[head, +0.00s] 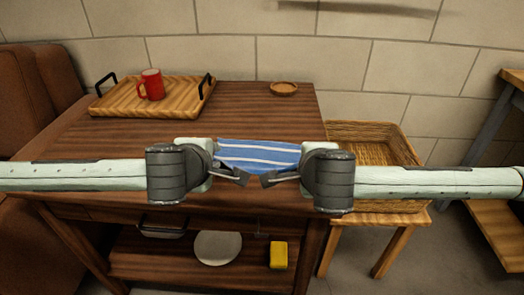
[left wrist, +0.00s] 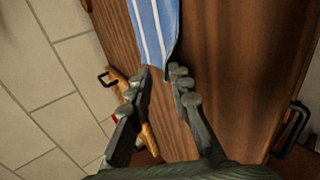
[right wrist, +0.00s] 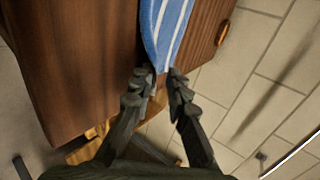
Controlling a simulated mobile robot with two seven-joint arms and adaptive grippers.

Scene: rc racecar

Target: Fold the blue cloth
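The blue cloth (head: 258,154) with white stripes lies near the front edge of the brown wooden table, spread between my two grippers. My left gripper (head: 243,178) is at its left end; in the left wrist view the cloth (left wrist: 155,25) narrows towards the fingertips, which stand a small gap apart. My right gripper (head: 266,180) is at the right end; in the right wrist view the cloth's end (right wrist: 163,40) reaches between the slightly parted fingertips. Both grippers look partly open, with fingers angled inward. I cannot tell if either touches the cloth. The grippers hide the cloth's ends in the head view.
A wooden tray (head: 128,108) with black handles holds a red mug (head: 151,84) at the back left of the table (head: 250,110). A small round dish (head: 284,88) sits at the back right. A wicker basket (head: 398,186) stands right of the table. The table's middle is clear.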

